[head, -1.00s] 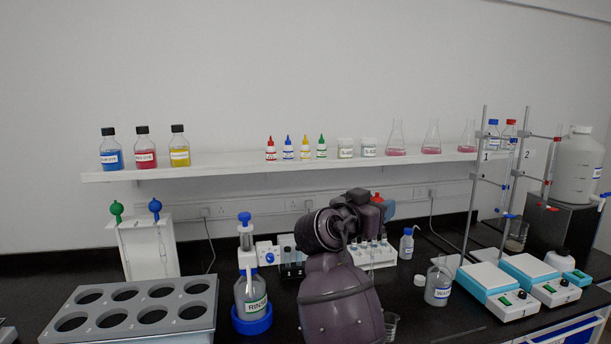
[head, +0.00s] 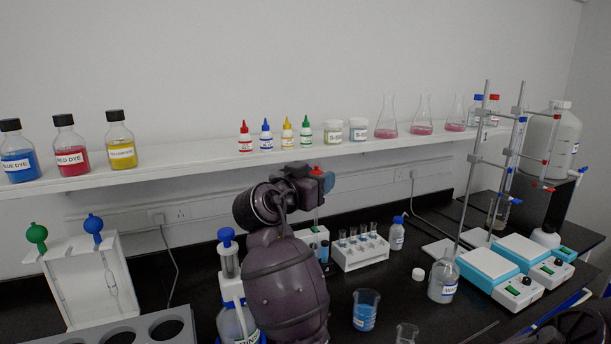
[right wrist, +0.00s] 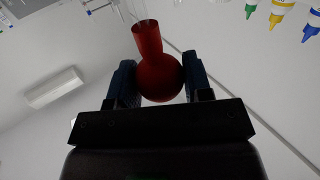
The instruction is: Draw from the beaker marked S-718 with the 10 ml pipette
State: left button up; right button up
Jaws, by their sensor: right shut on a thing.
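My right gripper (head: 322,180) is shut on the red bulb (head: 317,171) of a pipette, in front of the wall and below the shelf. The right wrist view shows the red bulb (right wrist: 160,75) between the two blue fingers, with a clear glass tube (right wrist: 133,10) leading away from it. In the head view the tube hangs below the gripper, partly hidden by my arm. A beaker with blue liquid (head: 365,315) stands on the bench right of my arm. Its label is too small to read. A second beaker (head: 407,335) is cut off at the bottom edge. My left gripper is out of view.
A white rack with small tubes (head: 360,255) stands behind the blue beaker. A pipette stand (head: 65,290) with green and blue bulbs is at left. The shelf (head: 160,165) runs above.

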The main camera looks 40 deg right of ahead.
jog(key=shift+s+f, duration=0.2)
jog(key=shift+f, duration=0.1)
jog(key=shift+f+b, duration=0.25)
jog(key=shift+b, duration=0.1)
jog(key=shift+f+b, duration=0.9)
jog(key=shift+f, duration=0.75)
jog(key=shift+w, duration=0.1)
jog(key=shift+o, duration=0.5)
grip_shut()
